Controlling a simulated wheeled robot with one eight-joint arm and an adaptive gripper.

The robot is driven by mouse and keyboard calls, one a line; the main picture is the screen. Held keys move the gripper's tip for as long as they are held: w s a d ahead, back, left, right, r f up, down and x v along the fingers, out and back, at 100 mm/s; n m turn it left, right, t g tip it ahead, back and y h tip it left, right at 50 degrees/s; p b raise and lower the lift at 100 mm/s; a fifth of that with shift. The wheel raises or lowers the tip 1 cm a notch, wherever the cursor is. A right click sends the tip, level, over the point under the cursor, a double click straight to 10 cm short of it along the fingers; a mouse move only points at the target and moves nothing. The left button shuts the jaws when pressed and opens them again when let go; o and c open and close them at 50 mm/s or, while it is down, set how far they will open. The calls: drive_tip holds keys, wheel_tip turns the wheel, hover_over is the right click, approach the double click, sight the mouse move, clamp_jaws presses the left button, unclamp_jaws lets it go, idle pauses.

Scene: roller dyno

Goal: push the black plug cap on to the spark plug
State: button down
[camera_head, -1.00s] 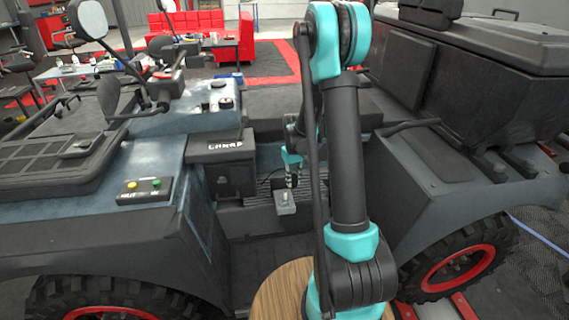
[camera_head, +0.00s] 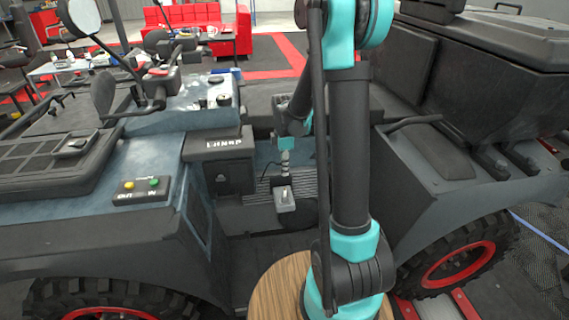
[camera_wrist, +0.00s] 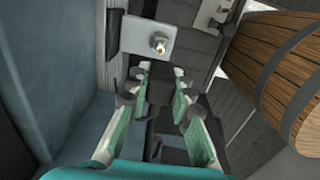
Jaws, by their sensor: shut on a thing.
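The black plug cap (camera_wrist: 160,88) shows as a dark shape between the fingers of my gripper (camera_wrist: 166,75) in the wrist view. My gripper is shut on it. The spark plug (camera_wrist: 160,44), with a pale metal tip, stands on a light grey block (camera_wrist: 140,34) just beyond the fingertips, apart from the cap in that view. In the head view my gripper (camera_head: 285,170) is small and hangs just above the grey block (camera_head: 284,203). The spark plug shows there only as a small pale spot, and the cap cannot be made out.
A ribbed dark step (camera_head: 258,190) lies behind the block. A dark box (camera_head: 218,160) with white lettering is close on the left. A panel with yellow and green buttons (camera_head: 142,190) is further left. A vehicle fender (camera_head: 430,170) stands on the right. A thin dark cable runs beside my gripper.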

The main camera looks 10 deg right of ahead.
drive_tip(key=shift+f, duration=3.45)
drive_tip(key=shift+f, duration=0.2)
drive_tip(key=shift+f, duration=0.55)
drive_tip(key=shift+f, duration=0.25)
drive_tip(key=shift+f, duration=0.4)
drive_tip(key=shift+f, duration=0.25)
drive_tip(key=shift+f, duration=0.55)
